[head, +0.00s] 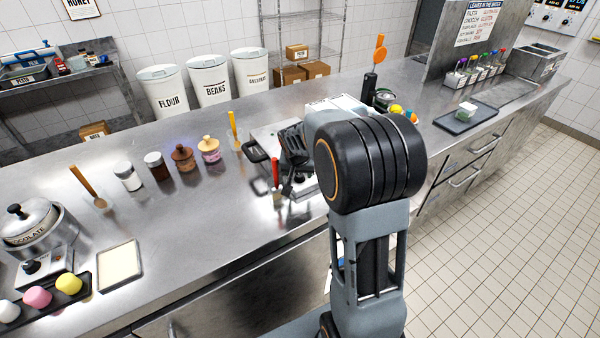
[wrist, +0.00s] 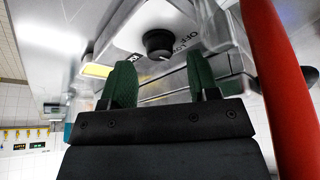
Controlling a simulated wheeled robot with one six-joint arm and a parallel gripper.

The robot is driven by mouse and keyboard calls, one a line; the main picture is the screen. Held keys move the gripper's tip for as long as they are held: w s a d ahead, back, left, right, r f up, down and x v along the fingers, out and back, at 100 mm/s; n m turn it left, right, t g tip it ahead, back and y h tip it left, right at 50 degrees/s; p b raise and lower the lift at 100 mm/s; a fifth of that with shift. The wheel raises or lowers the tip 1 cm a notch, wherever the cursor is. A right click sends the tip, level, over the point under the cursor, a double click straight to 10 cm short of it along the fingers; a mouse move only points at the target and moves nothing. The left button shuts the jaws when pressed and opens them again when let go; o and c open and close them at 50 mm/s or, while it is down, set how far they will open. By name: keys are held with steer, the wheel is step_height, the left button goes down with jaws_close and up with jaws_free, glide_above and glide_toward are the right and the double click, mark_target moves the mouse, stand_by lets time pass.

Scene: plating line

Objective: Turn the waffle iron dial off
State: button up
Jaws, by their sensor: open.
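The waffle iron (head: 262,136) stands on the steel counter in the head view, largely hidden behind my arm and gripper. In the wrist view its pale front panel (wrist: 125,35) carries a round black dial (wrist: 158,42) with dark lettering beside it. In the head view the dial is hidden.
A red-handled utensil (head: 275,172) stands upright close to my gripper; a large red bar (wrist: 278,85) fills the wrist view's right side. Jars (head: 182,158) stand left of the iron. A dark tray (head: 466,118) lies to the right.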

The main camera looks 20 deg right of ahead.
steer(key=shift+x, duration=1.1)
steer(key=c, duration=0.9)
